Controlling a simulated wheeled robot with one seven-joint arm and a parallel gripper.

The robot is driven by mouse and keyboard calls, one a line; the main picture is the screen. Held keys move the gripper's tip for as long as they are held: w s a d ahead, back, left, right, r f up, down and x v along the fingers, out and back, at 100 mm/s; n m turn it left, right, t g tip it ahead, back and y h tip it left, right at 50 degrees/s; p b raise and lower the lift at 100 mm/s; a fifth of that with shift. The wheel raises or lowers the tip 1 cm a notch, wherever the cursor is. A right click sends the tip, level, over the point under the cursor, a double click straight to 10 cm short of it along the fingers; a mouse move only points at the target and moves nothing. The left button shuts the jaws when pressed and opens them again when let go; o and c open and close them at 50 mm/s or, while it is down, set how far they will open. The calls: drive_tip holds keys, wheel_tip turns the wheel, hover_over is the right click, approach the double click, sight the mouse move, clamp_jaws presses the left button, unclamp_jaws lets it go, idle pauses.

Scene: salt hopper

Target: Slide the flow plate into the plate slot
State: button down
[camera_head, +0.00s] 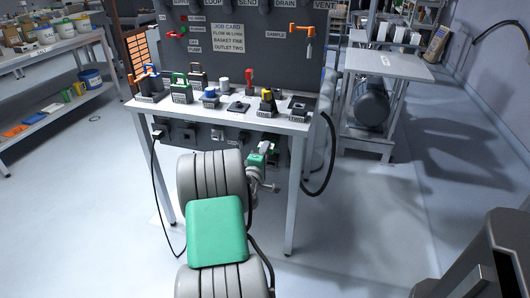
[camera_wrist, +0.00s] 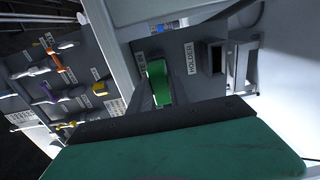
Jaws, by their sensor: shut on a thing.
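My gripper (camera_wrist: 157,100) is shut on a green piece (camera_wrist: 157,79) in the wrist view. It looks like the flow plate's grip; the rest of the plate is hidden. The piece is in front of a grey panel. To its right are a label reading HOLDER (camera_wrist: 191,58) and a dark framed opening (camera_wrist: 217,58). I cannot tell whether this opening is the plate slot. In the head view my gripper (camera_head: 264,180) is low, below the bench's front edge, partly hidden by my arm. Contact between plate and panel cannot be made out.
The white bench (camera_head: 222,115) holds several small blocks and handled pieces, including a green-handled one (camera_head: 181,86). A job card (camera_head: 227,37) hangs on the grey back panel. A black hose (camera_head: 330,160) curves down at the bench's right end.

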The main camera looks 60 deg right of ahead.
drive_tip(key=shift+w+d, duration=0.15)
drive_tip(key=shift+d, duration=0.7)
drive_tip(key=c, duration=0.7)
unclamp_jaws()
drive_tip(key=shift+o, duration=0.2)
drive_tip(key=shift+a, duration=0.1)
drive_tip(key=a, duration=0.4)
drive_tip(key=s+a+b, duration=0.1)
drive_tip(key=shift+a, duration=0.4)
idle(0.4)
drive_tip(key=s+a, duration=0.1)
drive_tip(key=a, duration=0.6)
drive_tip(key=shift+a, duration=0.35)
